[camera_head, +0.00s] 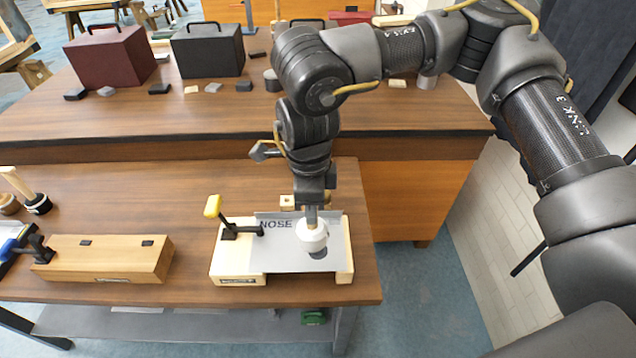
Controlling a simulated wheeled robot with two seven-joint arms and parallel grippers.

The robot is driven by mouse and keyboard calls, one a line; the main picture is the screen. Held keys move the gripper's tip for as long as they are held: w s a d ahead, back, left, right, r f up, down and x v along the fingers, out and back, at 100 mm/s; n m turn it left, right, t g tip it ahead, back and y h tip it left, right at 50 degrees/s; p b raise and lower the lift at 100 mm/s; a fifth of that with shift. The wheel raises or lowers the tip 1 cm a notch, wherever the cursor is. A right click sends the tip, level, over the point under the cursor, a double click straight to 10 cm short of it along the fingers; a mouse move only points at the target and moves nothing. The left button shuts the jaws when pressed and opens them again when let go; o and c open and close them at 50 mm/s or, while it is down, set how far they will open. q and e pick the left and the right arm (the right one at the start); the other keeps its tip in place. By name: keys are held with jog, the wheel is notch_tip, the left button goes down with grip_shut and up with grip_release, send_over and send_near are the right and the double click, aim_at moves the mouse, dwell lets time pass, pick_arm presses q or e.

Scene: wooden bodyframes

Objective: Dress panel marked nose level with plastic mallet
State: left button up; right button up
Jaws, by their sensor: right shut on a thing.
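The grey metal panel marked NOSE (285,258) lies on a pale wooden frame (343,262) on the near bench. A toggle clamp with a yellow handle (213,206) sits at the frame's left side, its black arm reaching to the panel. My right gripper (311,213) points down over the panel's right part and is shut on the plastic mallet, whose white head (312,238) is at the panel. I cannot tell whether the head touches the panel. A dark round shape, perhaps a shadow, shows just below the head. My left gripper is not in view.
A long wooden block (105,262) lies to the left of the frame. A second bench (200,115) behind bears a maroon case (110,55) and a black case (208,50).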

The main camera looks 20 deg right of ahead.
jog(key=m, duration=0.2)
jog(key=w+d+r+m, duration=0.1)
jog(key=m, duration=0.2)
jog(key=w+m, duration=0.1)
jog(key=m, duration=0.2)
jog(key=shift+d+r, duration=0.25)
jog(key=shift+r, duration=0.15)
jog(key=m+b, duration=0.1)
jog(key=f+m+b, duration=0.1)
jog(key=f+m, duration=0.1)
jog(key=m, duration=0.1)
jog(key=shift+w+d+f+b, duration=0.15)
jog(key=shift+w+d+b, duration=0.15)
jog(key=shift+w+b, duration=0.1)
jog(key=shift+s, duration=0.1)
